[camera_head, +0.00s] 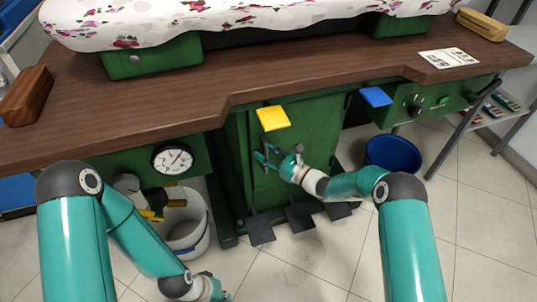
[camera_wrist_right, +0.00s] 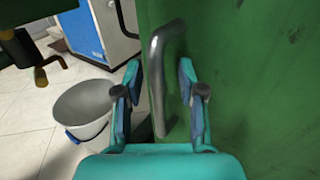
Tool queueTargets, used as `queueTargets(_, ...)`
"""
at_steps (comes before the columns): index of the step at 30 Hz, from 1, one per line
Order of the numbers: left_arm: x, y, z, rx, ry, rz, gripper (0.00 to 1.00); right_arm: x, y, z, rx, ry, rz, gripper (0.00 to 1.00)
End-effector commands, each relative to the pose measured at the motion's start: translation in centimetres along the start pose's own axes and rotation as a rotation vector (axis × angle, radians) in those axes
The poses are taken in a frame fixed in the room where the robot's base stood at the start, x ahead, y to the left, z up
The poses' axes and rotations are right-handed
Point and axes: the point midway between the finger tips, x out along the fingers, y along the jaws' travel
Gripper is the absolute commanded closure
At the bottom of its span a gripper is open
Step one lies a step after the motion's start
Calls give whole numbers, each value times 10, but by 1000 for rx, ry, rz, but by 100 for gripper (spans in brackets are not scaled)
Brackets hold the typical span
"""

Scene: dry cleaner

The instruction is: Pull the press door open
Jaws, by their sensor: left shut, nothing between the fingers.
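The green press door (camera_head: 312,130) is on the front of the press, under the wooden top, and looks closed. Its grey metal bar handle (camera_wrist_right: 158,85) stands upright in the right wrist view. My right gripper (camera_head: 263,158) is at the door's left part, pointing at it. In the right wrist view this gripper (camera_wrist_right: 160,75) is open, with one finger on each side of the handle and gaps visible beside the bar. My left gripper (camera_head: 224,293) is low at the bottom edge of the head view, shut and empty, away from the door, partly cut off.
A yellow pedal-like plate (camera_head: 272,118) juts out above my right gripper. Black pedals (camera_head: 299,217) lie below the door.

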Motion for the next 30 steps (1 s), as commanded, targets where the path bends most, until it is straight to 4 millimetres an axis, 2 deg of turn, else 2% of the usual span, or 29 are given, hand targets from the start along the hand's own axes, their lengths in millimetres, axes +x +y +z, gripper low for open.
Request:
queueTargets(6, 0, 0, 0, 0, 0, 0, 100, 0, 0, 0, 0, 0, 0, 61)
queueTargets(8, 0, 0, 0, 0, 0, 0, 100, 0, 0, 0, 0, 0, 0, 69)
queueTargets(13, 0, 0, 0, 0, 0, 0, 100, 0, 0, 0, 0, 0, -1, 97)
queueTargets(14, 0, 0, 0, 0, 0, 0, 100, 0, -1, 0, -1, 0, -1, 100)
queueTargets(22, 0, 0, 0, 0, 0, 0, 100, -1, -2, 0, -1, 0, -4, 100)
queueTargets(23, 0, 2, 1, 6, -3, 1, 100, -11, -11, 1, -1, 0, -9, 100)
queueTargets(25, 0, 0, 0, 0, 0, 0, 100, -6, -7, 0, -1, 0, -8, 100)
queueTargets(30, 1, 0, 0, 0, 0, 0, 100, -9, -4, 0, 0, -1, 5, 100)
